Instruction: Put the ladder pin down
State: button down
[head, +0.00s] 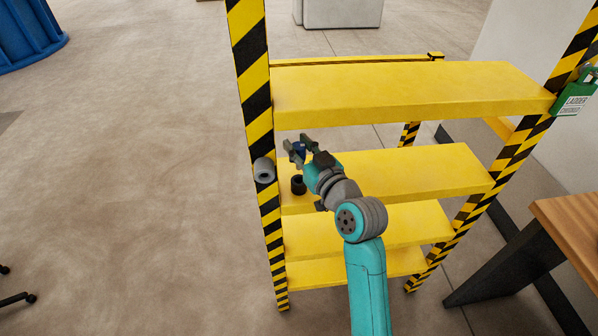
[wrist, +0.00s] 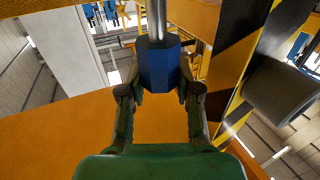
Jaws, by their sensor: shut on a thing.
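The ladder pin (wrist: 158,66) has a blue faceted handle and a bright metal rod. In the wrist view its handle is between the fingertips of my gripper (wrist: 159,92), which is shut on it, with the rod pointing away from the palm. In the head view my gripper (head: 301,150) is in front of the ladder, close to its left striped post, at a height between the top two visible steps. Only a bit of the blue handle (head: 300,147) shows there; the rod cannot be made out.
The ladder has yellow steps (head: 400,88) and black-and-yellow posts (head: 252,80). A grey hollow cylinder (head: 264,170) is at the left post, and a dark one (head: 298,184) is by the second step.

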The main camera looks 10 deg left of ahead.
notch_tip(320, 180, down, 7)
jog(key=shift+r, duration=0.1)
jog(key=c, duration=0.8)
grip_release()
jog(key=shift+f, duration=0.35)
jog(key=v, duration=1.1)
jog(key=shift+r, duration=0.2)
